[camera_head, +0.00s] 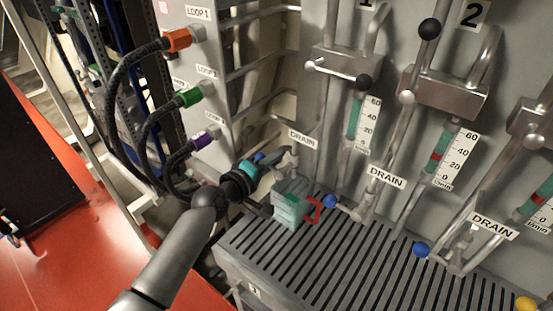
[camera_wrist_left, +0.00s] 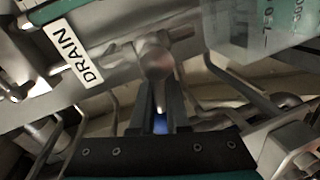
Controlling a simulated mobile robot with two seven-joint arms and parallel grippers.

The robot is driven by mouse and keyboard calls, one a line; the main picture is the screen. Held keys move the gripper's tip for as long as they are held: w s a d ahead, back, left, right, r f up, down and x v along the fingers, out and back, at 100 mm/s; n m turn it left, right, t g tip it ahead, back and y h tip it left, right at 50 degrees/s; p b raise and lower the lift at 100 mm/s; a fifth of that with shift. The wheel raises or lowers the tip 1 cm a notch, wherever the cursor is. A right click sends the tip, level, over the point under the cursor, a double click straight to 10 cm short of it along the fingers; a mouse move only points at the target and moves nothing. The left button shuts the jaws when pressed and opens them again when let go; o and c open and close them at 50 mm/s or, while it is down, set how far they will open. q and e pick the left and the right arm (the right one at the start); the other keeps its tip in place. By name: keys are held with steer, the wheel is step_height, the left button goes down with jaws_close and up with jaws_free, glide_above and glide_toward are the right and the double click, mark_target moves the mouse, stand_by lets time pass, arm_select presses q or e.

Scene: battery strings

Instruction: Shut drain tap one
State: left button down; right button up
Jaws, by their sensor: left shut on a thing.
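The leftmost drain tap has a grey metal body (camera_wrist_left: 152,55) and a lever with a blue knob (camera_wrist_left: 160,123), near the left DRAIN label (camera_head: 303,138). My left gripper (camera_head: 263,160) reaches in from the left at this tap. In the left wrist view its two dark fingers (camera_wrist_left: 161,110) stand on either side of the lever, with the blue knob showing low between them. It is shut on the tap lever. In the head view the gripper hides part of the lever. My right gripper is not in view.
A translucent measuring jug (camera_head: 288,211) with a red handle stands on the slotted grating (camera_head: 330,265), just below the gripper. Other blue-knobbed drain taps (camera_head: 330,201) (camera_head: 421,249) lie to the right. Dark hoses (camera_head: 120,90) with coloured couplings hang at the left.

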arm_select(q)
steer(key=shift+w+a+f+n+b, duration=0.1)
steer(key=shift+w+a+n+b, duration=0.1)
steer(key=shift+n, duration=0.35)
steer(key=shift+w+a+n+b, duration=0.1)
steer(key=shift+n+b, duration=0.05)
steer(key=shift+n, duration=0.4)
steer(key=shift+s+f, duration=0.1)
steer(key=c, duration=1.1)
jaws_free()
steer(key=shift+o, duration=0.9)
steer(key=shift+a+f, duration=0.1)
steer(key=shift+f, duration=0.1)
steer(key=shift+s, duration=0.15)
steer(key=shift+s, duration=0.2)
steer(key=p+v, duration=0.1)
steer(key=v, duration=1.3)
steer(key=shift+a, duration=0.45)
